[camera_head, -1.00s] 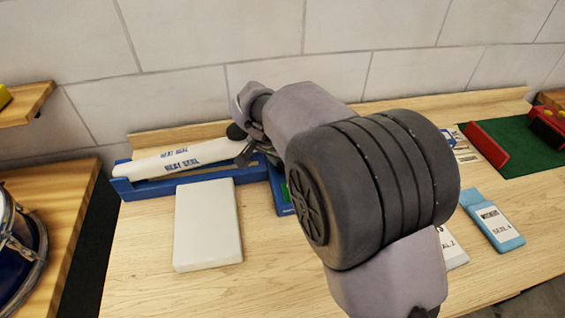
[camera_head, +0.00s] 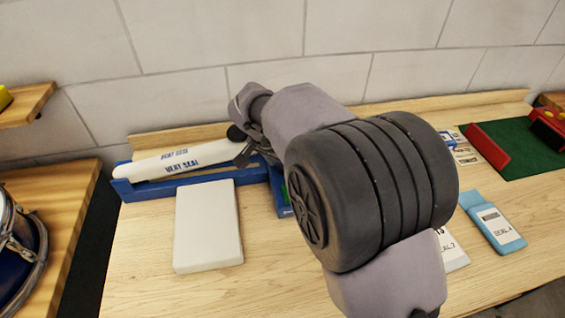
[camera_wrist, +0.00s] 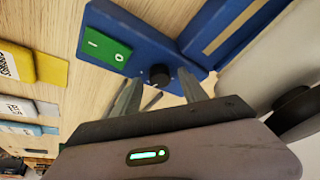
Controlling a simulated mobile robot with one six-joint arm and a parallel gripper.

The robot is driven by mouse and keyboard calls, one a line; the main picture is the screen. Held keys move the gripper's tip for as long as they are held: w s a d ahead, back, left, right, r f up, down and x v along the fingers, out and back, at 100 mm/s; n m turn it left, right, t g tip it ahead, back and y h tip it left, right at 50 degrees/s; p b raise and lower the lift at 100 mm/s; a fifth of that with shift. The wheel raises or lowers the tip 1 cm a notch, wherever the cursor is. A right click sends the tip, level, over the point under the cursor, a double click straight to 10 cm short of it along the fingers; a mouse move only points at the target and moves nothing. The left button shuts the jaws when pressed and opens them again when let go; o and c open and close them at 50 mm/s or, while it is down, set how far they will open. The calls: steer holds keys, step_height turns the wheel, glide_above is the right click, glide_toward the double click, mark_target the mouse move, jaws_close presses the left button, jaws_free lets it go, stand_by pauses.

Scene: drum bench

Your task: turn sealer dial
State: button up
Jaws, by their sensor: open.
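The heat sealer shows in the head view with a blue base (camera_head: 150,190) and a long white arm (camera_head: 175,160) lettered HEAT SEAL. In the wrist view, its blue control box (camera_wrist: 135,45) carries a green I/O switch (camera_wrist: 105,48) and a small black dial (camera_wrist: 160,75). My gripper (camera_wrist: 159,78) is open, its two fingers apart on the left and right of the dial. I cannot tell whether either finger touches it. In the head view my gripper (camera_head: 251,148) is at the sealer's right end, and my arm hides the dial.
A white flat block (camera_head: 208,228) lies in front of the sealer. A blue pouch (camera_head: 492,224) and a partly hidden white one (camera_head: 453,252) lie to the right. A green mat (camera_head: 520,150) with a red block (camera_head: 487,146) lies at far right. A drum (camera_head: 18,245) stands at left.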

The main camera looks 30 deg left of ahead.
steer(key=p+v, duration=0.5)
steer(key=v, duration=1.2)
steer(key=shift+p, duration=0.4)
steer(key=shift+s, duration=0.1)
